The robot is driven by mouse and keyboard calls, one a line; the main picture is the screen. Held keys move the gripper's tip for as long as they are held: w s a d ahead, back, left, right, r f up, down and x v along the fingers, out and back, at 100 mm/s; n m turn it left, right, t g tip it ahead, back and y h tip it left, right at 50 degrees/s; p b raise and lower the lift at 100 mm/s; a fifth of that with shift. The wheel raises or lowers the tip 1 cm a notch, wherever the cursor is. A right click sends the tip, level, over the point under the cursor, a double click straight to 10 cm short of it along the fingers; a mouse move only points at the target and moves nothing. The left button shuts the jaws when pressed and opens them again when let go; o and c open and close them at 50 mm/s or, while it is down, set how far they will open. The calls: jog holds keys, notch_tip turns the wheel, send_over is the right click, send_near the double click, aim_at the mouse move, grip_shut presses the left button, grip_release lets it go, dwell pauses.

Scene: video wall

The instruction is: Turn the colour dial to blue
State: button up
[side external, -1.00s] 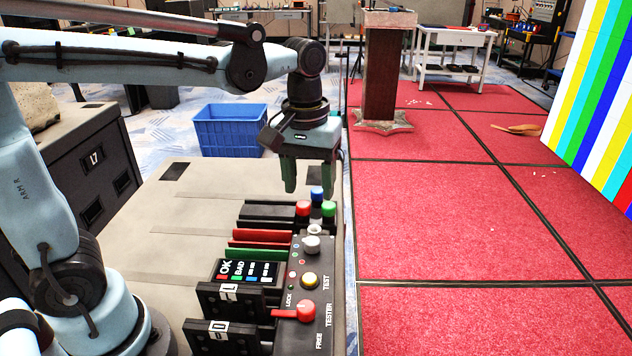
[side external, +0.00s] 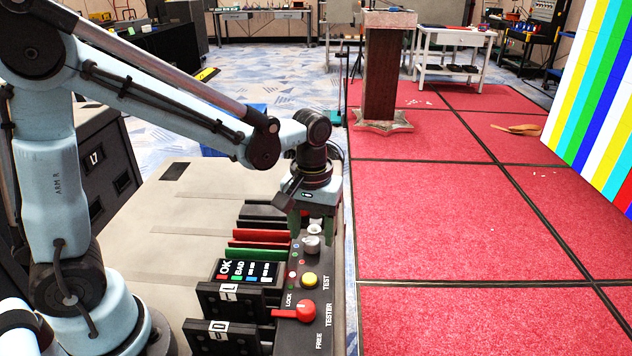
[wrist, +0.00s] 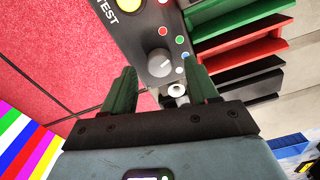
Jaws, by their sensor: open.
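The colour dial is a grey round knob (side external: 312,244) on the black tester panel. In the wrist view the dial (wrist: 160,62) has a pale pointer mark, with red, green and blue dots along its right side. I cannot tell for certain which dot the mark faces. My gripper (side external: 313,224) points down over the panel's far end. In the wrist view my gripper's green fingers (wrist: 160,88) are apart with nothing held. The dial lies just beyond the fingertips, and a smaller pale knob (wrist: 177,90) shows between the fingers.
A yellow button (side external: 310,280) and a red lever (side external: 306,311) sit on the panel's near part. Red, green and black slotted cards (side external: 262,236) stand left of the dial. A small OK/BAD display (side external: 245,270) is nearer. Red carpet (side external: 450,230) lies open to the right.

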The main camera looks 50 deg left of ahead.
jog(key=shift+f, duration=0.85)
jog(key=c, duration=1)
